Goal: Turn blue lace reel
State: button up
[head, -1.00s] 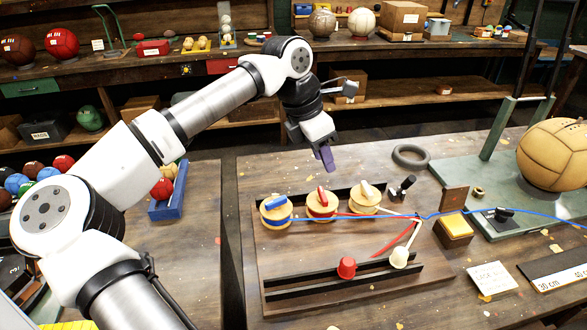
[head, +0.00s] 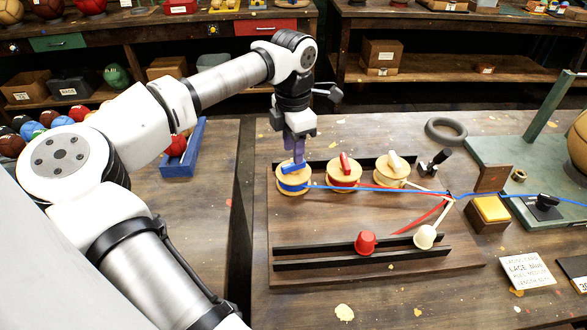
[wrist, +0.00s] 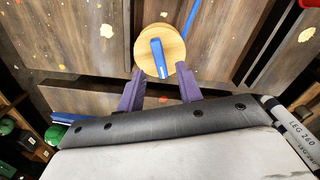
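The blue lace reel (head: 293,185) stands at the left end of the wooden board (head: 330,222). It has round wooden flanges, blue lace and a blue bar handle on top (head: 293,165). My gripper (head: 295,156) is just above it, pointing down. In the wrist view, the two purple fingers of my gripper (wrist: 161,74) are apart, one on each side of the near end of the blue handle (wrist: 157,52). The gap between them is wider than the handle. I cannot tell whether the fingertips are at the handle's height. The blue lace (head: 400,192) runs right from the reel.
A red reel (head: 343,174) and a cream reel (head: 392,169) stand close to the right. A blue crate (head: 184,153) lies left.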

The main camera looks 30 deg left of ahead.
aim_at(293, 174)
notch_tip(293, 174, down, 4)
jog(key=shift+r+b, duration=0.1)
jog(key=shift+b, duration=0.6)
grip_shut()
jog(key=shift+m+b, duration=0.8)
jog(key=shift+m, duration=2)
